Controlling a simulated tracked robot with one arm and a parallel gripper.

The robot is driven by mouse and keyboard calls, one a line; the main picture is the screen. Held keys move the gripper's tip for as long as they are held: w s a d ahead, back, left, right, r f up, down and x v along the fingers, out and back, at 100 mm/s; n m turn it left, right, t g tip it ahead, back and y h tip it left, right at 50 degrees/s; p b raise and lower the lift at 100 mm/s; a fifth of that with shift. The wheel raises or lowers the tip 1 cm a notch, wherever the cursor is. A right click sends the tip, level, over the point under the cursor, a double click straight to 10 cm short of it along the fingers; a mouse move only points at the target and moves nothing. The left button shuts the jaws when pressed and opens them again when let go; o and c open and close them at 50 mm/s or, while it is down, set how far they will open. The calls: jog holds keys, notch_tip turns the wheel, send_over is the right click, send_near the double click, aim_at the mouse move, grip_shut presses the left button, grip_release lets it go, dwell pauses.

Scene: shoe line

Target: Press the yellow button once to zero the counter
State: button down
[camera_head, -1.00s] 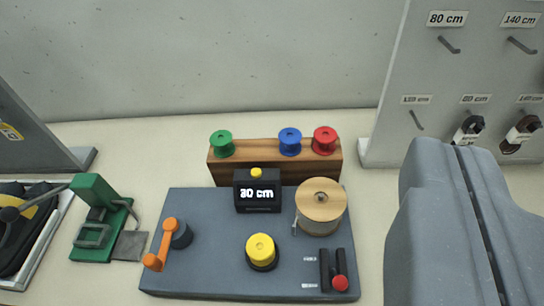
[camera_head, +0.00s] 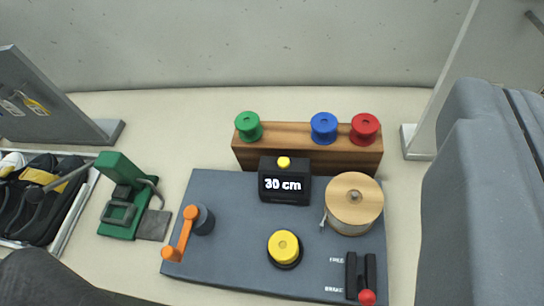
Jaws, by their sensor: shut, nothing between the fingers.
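The black counter (camera_head: 285,188) stands at the back of a dark slate base and shows "30 cm". A small yellow button (camera_head: 284,162) sits on top of it. A larger round yellow knob (camera_head: 284,244) with a black collar stands on the base in front. My gripper (camera_head: 484,95), large and grey, fills the right edge of the view. It looks shut, with a thin dark seam, and holds nothing visible. It appears to the right of the counter and apart from it in the picture. The yellow button is in plain sight.
A wooden spool (camera_head: 354,203) is right of the counter. Behind stands a wooden rack (camera_head: 310,157) with green, blue and red spools. An orange crank (camera_head: 181,240), red-tipped lever (camera_head: 367,297) and green tool (camera_head: 124,200) are nearby. A dark grey shape covers the lower left.

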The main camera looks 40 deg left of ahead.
jog(key=w+a+f+g+p, duration=0.1)
jog(key=w+a+f+p, duration=0.25)
jog(key=w, duration=0.25)
jog(key=m+g+y+p, duration=0.3)
jog(key=m+g+p, duration=0.15)
jog(key=p, duration=0.35)
send_over(283, 167)
notch_tip(283, 167, down, 24)
jog(key=shift+f+g, duration=0.15)
jog(key=shift+g, duration=0.3)
jog(key=shift+f, duration=0.1)
jog(key=shift+f+b, duration=2.5)
jog(key=shift+f, duration=1.8)
jog(key=shift+f, duration=0.1)
jog(key=shift+f, duration=0.25)
